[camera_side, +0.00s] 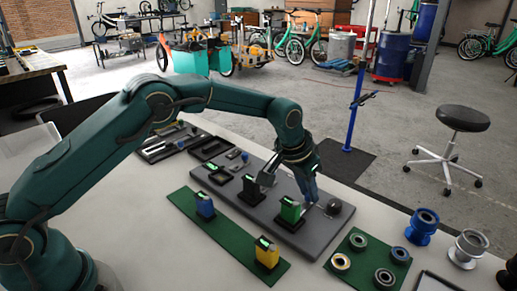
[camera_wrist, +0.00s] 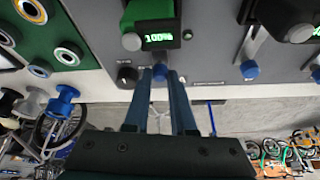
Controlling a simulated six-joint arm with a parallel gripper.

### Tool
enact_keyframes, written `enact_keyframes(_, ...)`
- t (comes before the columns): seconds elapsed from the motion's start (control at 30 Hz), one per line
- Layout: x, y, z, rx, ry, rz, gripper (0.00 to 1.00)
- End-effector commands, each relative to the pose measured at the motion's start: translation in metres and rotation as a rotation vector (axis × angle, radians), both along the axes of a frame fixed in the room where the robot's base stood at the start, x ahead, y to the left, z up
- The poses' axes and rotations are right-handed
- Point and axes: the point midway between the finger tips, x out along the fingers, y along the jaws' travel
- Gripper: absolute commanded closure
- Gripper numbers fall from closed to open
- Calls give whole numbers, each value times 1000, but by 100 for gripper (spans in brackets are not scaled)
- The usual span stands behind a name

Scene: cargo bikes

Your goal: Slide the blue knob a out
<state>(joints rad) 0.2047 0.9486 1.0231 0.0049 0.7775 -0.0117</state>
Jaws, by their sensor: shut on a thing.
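In the wrist view a blue knob (camera_wrist: 160,72) sits between my gripper's fingertips (camera_wrist: 160,80), just in front of a display reading 100% (camera_wrist: 159,38). The fingers are closed on this knob. No letter on it is readable. A second blue knob (camera_wrist: 249,70) stands to the right at the near end of a pale slot (camera_wrist: 254,42). In the side view my gripper (camera_side: 309,200) points down at the right part of the grey panel (camera_side: 240,211), beside a green block with a display (camera_side: 290,212). The held knob is hidden there.
A dark round knob (camera_side: 334,206) stands right of my gripper. A black block (camera_side: 249,190) stands to its left. A green strip (camera_side: 225,239) with a blue block (camera_side: 205,205) and a yellow block (camera_side: 267,252) lies in front. A green mat (camera_side: 352,274) holds several rings.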

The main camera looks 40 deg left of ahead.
Motion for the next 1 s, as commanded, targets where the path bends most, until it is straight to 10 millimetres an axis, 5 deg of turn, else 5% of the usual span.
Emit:
enact_keyframes(0.5,1,0,1,0,-2,0,100)
enact_keyframes(1.0,23,0,1,-2,-5,0,100)
